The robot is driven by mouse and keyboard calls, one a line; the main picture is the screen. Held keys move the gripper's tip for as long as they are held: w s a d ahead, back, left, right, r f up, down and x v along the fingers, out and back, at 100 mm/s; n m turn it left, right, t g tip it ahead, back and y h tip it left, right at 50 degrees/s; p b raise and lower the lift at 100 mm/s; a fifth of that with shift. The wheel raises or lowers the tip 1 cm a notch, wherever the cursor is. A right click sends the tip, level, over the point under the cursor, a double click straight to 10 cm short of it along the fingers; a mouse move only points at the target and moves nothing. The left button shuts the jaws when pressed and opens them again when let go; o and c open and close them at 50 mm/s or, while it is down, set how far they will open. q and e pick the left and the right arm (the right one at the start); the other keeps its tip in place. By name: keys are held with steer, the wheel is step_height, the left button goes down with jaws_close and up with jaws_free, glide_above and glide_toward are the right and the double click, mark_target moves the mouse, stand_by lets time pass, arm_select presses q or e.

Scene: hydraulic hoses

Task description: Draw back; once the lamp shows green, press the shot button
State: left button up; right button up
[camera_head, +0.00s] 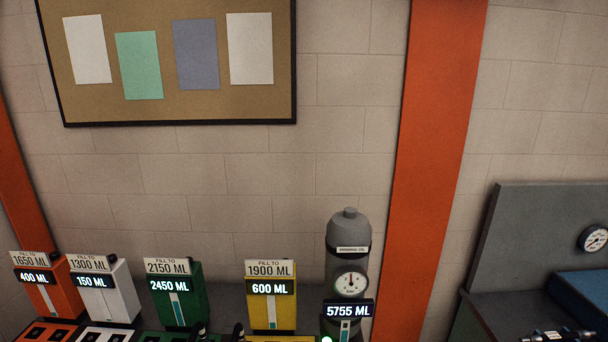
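A small bright, greenish-white lamp (327,339) shows at the bottom edge, below the grey oil cylinder (348,230), and is partly cut off. The cylinder has a round dial gauge (350,284) and a display (348,309) reading 5755 ML. Four canisters stand to its left: orange (50,302) with 400 ML under a 1650 ML sign, white (118,295) with 150 under 1300, green (190,308) with 2450 under 2150, yellow (258,314) with 600 under 1900. I cannot make out a shot button. Neither gripper is in view.
A grey bench (500,305) with a back panel, a gauge (593,239) and a blue block (585,295) stands at the right. An orange pillar (430,160) and a pinboard (180,108) are behind.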

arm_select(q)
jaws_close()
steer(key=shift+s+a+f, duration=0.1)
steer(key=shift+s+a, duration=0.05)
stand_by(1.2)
